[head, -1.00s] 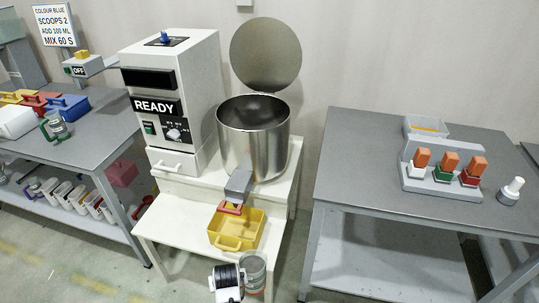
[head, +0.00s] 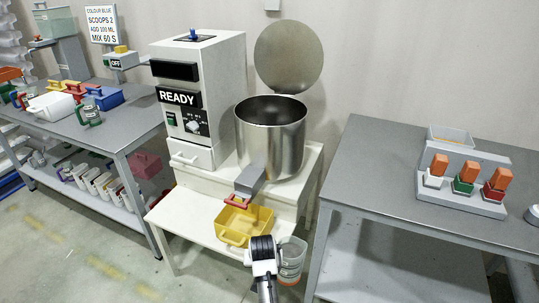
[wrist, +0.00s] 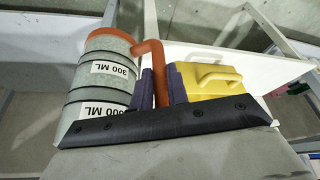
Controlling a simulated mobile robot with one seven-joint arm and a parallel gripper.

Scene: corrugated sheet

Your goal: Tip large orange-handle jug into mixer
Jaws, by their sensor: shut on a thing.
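My gripper (head: 277,258) is shut on the orange handle (wrist: 158,74) of a clear-grey jug (head: 292,262). In the wrist view the jug (wrist: 100,82) has an orange rim, dark bands and labels ending in "00 ML"; its handle sits between my purple fingertips (wrist: 160,88). The jug hangs roughly upright in front of the mixer stand, below the bowl's level. Its contents cannot be made out. The mixer's steel bowl (head: 270,142) is open on top, with its round lid (head: 288,56) raised behind. The mixer housing (head: 200,105) reads "READY".
A yellow bin (head: 232,238) sits on the stand's low step (head: 187,222), under a grey chute (head: 250,180) with a red handle. A grey table (head: 390,170) with orange-topped items stands right. A left bench (head: 110,138) holds coloured containers. Space above the bowl is clear.

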